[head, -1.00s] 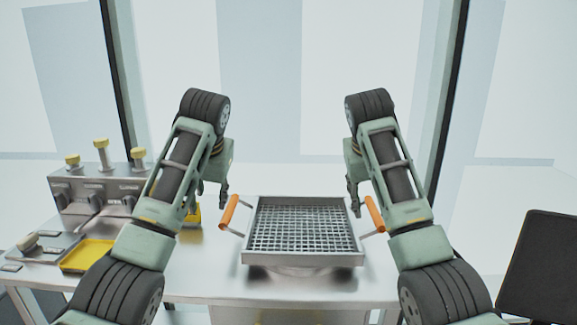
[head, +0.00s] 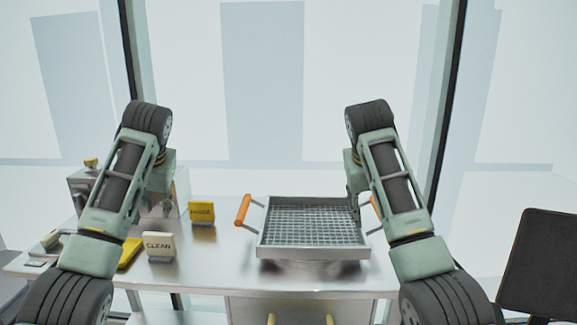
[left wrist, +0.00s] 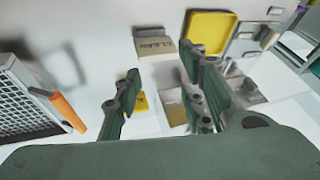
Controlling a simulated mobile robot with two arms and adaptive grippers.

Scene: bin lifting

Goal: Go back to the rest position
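A grey metal bin with a mesh floor (head: 313,253) rests on the steel table. Its left orange handle (head: 243,210) is free, and this handle also shows in the left wrist view (left wrist: 67,111). Its right orange handle (head: 375,207) is partly hidden by my right arm. My left gripper (left wrist: 163,102) is open and empty in the left wrist view, well to the side of the bin; its fingers are hidden behind the arm in the head view. My right gripper (head: 355,205) hangs by the bin's right side, fingers seen edge-on, its opening unclear.
A block marked CLEAN (head: 159,247) and a yellow block (head: 201,213) stand on the table (head: 215,270) left of the bin. A yellow tray (left wrist: 208,32) lies near the CLEAN block. A metal machine (head: 82,185) is mostly behind my left arm. A dark panel (head: 540,265) is at right.

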